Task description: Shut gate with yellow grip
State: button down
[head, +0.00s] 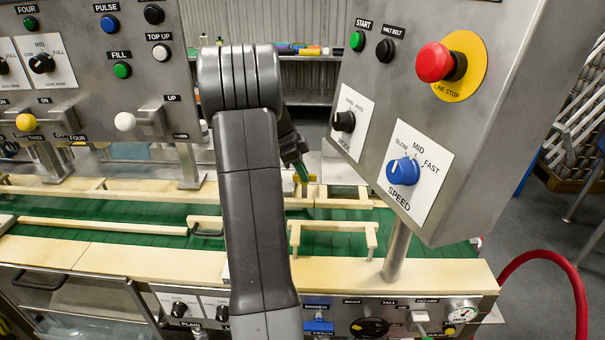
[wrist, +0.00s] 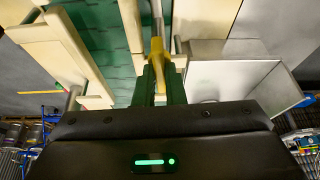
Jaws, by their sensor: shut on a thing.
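The yellow grip (wrist: 157,48) stands between the two green fingertips of my gripper (wrist: 157,75) in the wrist view. The fingers are closed on it from both sides. In the head view my gripper (head: 302,172) shows only as a small green fingertip beyond my dark arm, over the far side of the belt.
The green belt (head: 345,246) runs between cream rails (head: 100,225). A cream bracket (head: 333,228) stands over it. A grey control box (head: 440,120) on a post (head: 397,252) hangs close at the right. A lever panel (head: 100,75) is at the left. A metal box (wrist: 235,85) is right of my gripper.

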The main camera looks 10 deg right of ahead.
jog(key=n+b, duration=0.2)
jog(key=n+t+b, duration=0.1)
jog(key=shift+s+f+n+t+b, duration=0.1)
jog(key=shift+f+n+t+b, duration=0.1)
jog(key=shift+n+t+b, duration=0.15)
jog(key=n+t+b, duration=0.1)
jog(key=n, duration=0.1)
jog(key=n+b, duration=0.1)
jog(key=n, duration=0.2)
jog(key=shift+s+r+n+t+y+b, duration=0.15)
jog(key=shift+n+t+y+b, duration=0.1)
jog(key=shift+t+y+b, duration=0.15)
jog(key=n, duration=0.2)
jog(key=n+t+y, duration=0.1)
jog(key=n, duration=0.1)
jog(key=shift+s+d+r, duration=0.1)
jog(key=shift+d+r, duration=0.05)
jog(key=shift+d, duration=0.05)
jog(key=shift+n+t+y+p, duration=0.25)
jog(key=shift+n+y+p, duration=0.5)
jog(key=shift+n, duration=1.25)
jog(key=c, duration=1.5)
grip_release()
jog(key=d+b+v, duration=0.1)
jog(key=v, duration=1.2)
jog(key=shift+s+a+r, duration=0.15)
jog(key=shift+a+r, duration=0.15)
jog(key=shift+a, duration=0.05)
